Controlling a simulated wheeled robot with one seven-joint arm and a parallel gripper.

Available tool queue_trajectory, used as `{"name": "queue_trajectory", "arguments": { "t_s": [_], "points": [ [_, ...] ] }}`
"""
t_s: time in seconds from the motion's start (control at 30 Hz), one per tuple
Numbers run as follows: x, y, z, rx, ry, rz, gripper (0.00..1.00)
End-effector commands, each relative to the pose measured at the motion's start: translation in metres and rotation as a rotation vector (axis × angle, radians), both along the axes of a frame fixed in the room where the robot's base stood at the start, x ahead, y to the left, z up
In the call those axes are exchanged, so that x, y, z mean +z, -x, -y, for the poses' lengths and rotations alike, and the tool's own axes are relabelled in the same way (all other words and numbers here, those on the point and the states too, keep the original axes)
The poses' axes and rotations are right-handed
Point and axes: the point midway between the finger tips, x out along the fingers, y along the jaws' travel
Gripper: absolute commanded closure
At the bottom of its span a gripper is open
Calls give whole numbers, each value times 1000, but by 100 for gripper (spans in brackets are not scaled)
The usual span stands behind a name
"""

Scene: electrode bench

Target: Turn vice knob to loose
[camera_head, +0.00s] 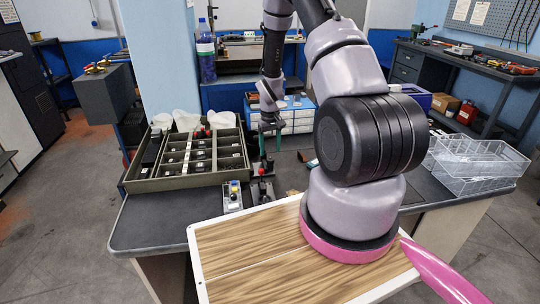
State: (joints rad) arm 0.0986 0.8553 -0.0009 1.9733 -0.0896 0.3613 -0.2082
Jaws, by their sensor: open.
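A small dark device (262,189) with a red part (263,171) on top stands on the dark bench, behind the wooden board. It looks like the vice, but it is too small to make out the knob or its setting. My gripper (270,146) points down just above and slightly behind it in the picture. Its two greenish fingers are apart, with nothing seen between them. I cannot tell whether a finger touches the device.
A grey control box (233,197) with coloured buttons stands left of the device. A compartment tray (185,181) with small parts lies further left. Blue-fronted drawers (298,122) stand behind. A wooden board (250,262) lies in front.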

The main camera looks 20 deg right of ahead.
Motion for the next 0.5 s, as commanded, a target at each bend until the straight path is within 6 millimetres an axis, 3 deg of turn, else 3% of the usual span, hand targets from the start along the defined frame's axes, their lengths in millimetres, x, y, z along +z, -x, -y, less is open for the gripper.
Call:
{"name": "queue_trajectory", "arguments": {
  "t_s": [0.2,0.5],
  "points": [
    [45,-1,0,0,0,5,32],
    [69,0,0,0,0,1,32]
  ]
}}
